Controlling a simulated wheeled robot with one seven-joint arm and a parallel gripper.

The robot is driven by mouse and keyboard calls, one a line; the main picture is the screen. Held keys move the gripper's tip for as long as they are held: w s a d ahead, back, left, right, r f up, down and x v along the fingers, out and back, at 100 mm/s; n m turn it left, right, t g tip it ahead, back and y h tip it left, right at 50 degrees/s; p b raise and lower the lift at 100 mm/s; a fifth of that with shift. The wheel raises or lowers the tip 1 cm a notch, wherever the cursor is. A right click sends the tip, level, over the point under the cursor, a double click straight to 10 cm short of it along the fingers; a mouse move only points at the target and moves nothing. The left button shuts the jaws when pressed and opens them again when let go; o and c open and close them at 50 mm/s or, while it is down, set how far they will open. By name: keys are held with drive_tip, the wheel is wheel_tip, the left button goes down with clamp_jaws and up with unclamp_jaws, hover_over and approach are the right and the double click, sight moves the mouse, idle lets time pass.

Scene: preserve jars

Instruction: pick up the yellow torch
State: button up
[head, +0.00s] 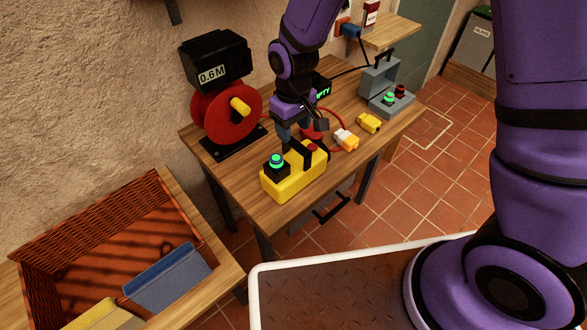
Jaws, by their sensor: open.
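A small yellow object (369,123), torch-like in shape, lies on the wooden table (235,178) toward its right side. I cannot tell for certain that it is the torch. An orange-yellow piece with a pale end (346,139) lies just to its left, at the end of a red cord. My gripper (304,137) is open and points down, left of both pieces and above the far end of a yellow box (283,186). The box has a black strap or handle and a green-lit button. Whether my fingers touch the box is unclear.
A red reel (214,117) under a black "0.6M" display stands at the table's back left. A grey open case (380,76) with green and red buttons stands at the right end. A wicker crate (38,235) is at lower left. Bare table lies front left.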

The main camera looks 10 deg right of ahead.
sight(297, 142)
drive_tip(key=shift+w+d+f, duration=0.1)
drive_tip(key=shift+d+f, duration=0.05)
drive_tip(key=shift+f, duration=1)
drive_tip(key=shift+d+f, duration=0.15)
drive_tip(key=shift+f, duration=0.95)
drive_tip(key=shift+w+d+f, duration=0.1)
drive_tip(key=shift+d+f, duration=0.05)
drive_tip(key=shift+f, duration=1)
clamp_jaws()
